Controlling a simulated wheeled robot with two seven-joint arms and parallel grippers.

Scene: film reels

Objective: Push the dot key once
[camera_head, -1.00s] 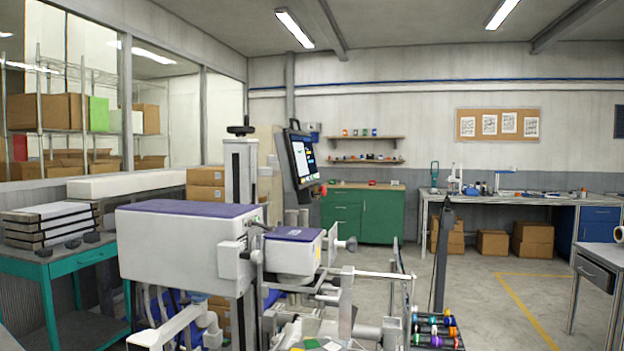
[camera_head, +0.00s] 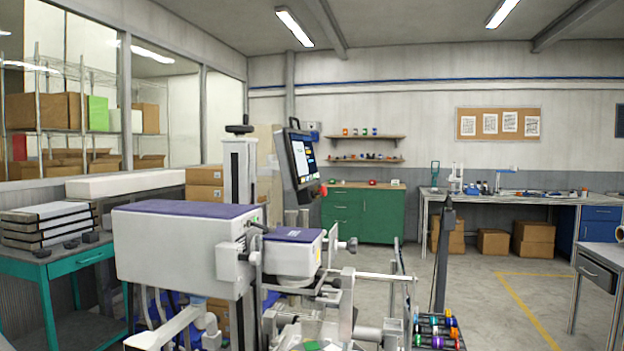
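I cannot make out a dot key for certain in this view. A tilted touch screen (camera_head: 301,158) with a dark frame and small coloured marks stands above the machine, and a red knob (camera_head: 323,189) is at its lower right. A white machine (camera_head: 180,245) with a purple top fills the lower middle. Small green pieces (camera_head: 311,345) show at the bottom edge among its parts, too cut off to tell what they are.
A teal table (camera_head: 45,268) with stacked trays stands at the left. A rack of coloured spools (camera_head: 436,330) is at the lower right of the machine. A green cabinet (camera_head: 378,217) and a workbench (camera_head: 510,197) line the back. Floor at the right is mostly clear.

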